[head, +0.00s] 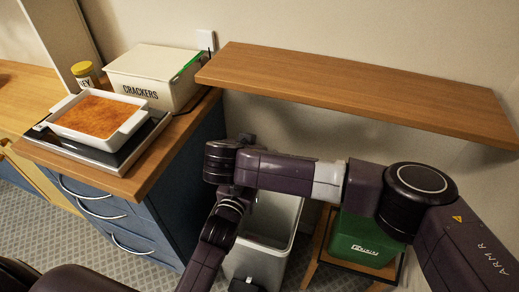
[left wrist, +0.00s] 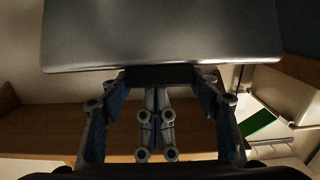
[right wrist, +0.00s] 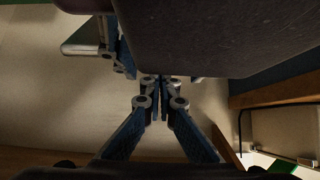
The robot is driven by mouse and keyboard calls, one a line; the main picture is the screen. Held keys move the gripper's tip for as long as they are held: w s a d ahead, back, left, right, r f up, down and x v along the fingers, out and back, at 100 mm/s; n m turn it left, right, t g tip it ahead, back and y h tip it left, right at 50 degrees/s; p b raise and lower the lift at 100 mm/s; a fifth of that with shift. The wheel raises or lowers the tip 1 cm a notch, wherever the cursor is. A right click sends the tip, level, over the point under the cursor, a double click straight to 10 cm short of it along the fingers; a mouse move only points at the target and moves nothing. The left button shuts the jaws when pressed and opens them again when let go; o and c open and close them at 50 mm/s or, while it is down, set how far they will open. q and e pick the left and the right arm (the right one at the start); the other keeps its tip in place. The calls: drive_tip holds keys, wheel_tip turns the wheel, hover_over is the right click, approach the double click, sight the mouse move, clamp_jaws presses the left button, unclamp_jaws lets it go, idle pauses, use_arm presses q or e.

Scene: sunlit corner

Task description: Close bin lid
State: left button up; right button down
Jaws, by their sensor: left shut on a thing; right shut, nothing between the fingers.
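The grey metal bin (head: 258,262) stands on the floor beside the blue cabinet in the head view. Its top looks open, and my arms cross over it. In the left wrist view a broad metal panel, seemingly the lid (left wrist: 160,38), fills the top. My left gripper (left wrist: 160,76) is shut on a dark block at that panel's edge. My right gripper (right wrist: 159,82) is shut and empty, close to a large dark grey surface that I cannot identify. The fingers of both grippers are hidden in the head view.
A blue cabinet (head: 180,178) holds a baking dish (head: 97,114) and a crackers box (head: 155,75). A wooden shelf (head: 360,85) spans the wall above the bin. A green box (head: 365,243) sits on a small wooden stand right of the bin, leaving little room.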

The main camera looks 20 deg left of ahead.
use_arm(q)
drive_tip(key=shift+f, duration=0.2)
drive_tip(key=shift+r, duration=0.25)
use_arm(e)
drive_tip(key=shift+s+d+f, duration=0.1)
drive_tip(key=shift+s+f, duration=0.45)
drive_tip(key=shift+s, duration=0.3)
drive_tip(key=shift+d, duration=0.1)
use_arm(q)
drive_tip(key=o, duration=1.5)
drive_tip(key=shift+a, duration=0.1)
drive_tip(key=shift+o, duration=1.1)
use_arm(e)
drive_tip(key=shift+d+f, duration=0.1)
use_arm(q)
drive_tip(key=shift+s, duration=0.2)
